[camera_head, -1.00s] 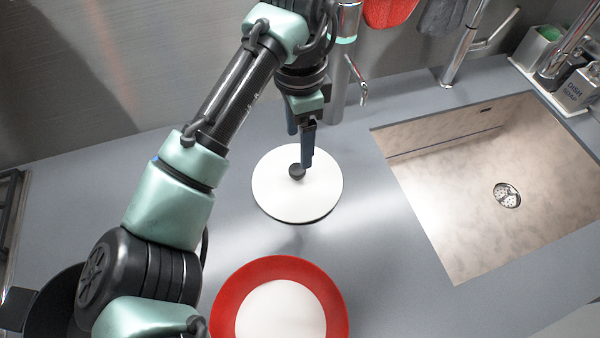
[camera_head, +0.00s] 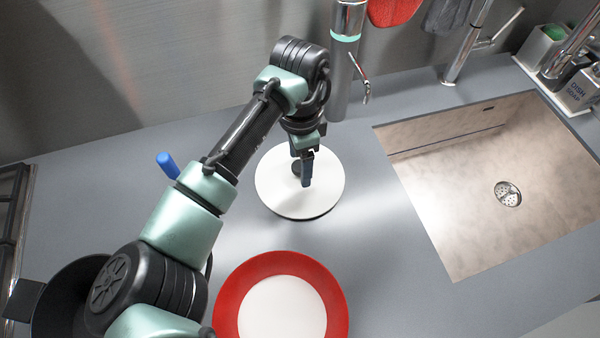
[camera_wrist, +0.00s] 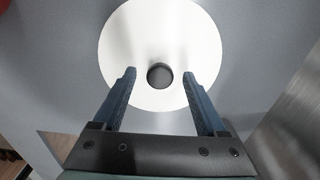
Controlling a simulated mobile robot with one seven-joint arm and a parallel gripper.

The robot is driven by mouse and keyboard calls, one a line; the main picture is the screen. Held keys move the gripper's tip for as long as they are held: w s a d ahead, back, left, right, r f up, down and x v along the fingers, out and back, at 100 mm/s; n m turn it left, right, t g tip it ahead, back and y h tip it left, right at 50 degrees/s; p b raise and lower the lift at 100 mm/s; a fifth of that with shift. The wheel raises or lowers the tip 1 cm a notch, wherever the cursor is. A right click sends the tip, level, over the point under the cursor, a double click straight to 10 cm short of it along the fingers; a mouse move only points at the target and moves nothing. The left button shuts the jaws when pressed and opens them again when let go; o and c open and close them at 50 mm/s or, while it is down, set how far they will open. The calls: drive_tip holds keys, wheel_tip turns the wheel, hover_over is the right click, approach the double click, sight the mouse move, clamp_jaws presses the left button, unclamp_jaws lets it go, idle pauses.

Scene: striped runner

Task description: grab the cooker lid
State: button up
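The cooker lid (camera_head: 318,198) is a white disc with a dark round knob, lying on the grey counter in the head view. In the wrist view the lid (camera_wrist: 160,32) fills the upper middle, and its black knob (camera_wrist: 159,75) shows between the fingertips. My gripper (camera_wrist: 158,72) is open, with one blue finger on each side of the knob and a gap on both sides. In the head view my gripper (camera_head: 307,182) points down at the knob and partly covers it. I cannot tell the exact height of the fingertips over the lid.
A red-rimmed plate (camera_head: 232,290) with a white centre lies in front of the lid. A black pan (camera_head: 60,300) is at lower left, partly behind my arm. A blue handle (camera_head: 167,164) shows beside my arm. The sink (camera_head: 460,200) is right, a tap (camera_head: 465,45) behind.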

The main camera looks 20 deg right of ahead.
clamp_jaws()
idle(1.2)
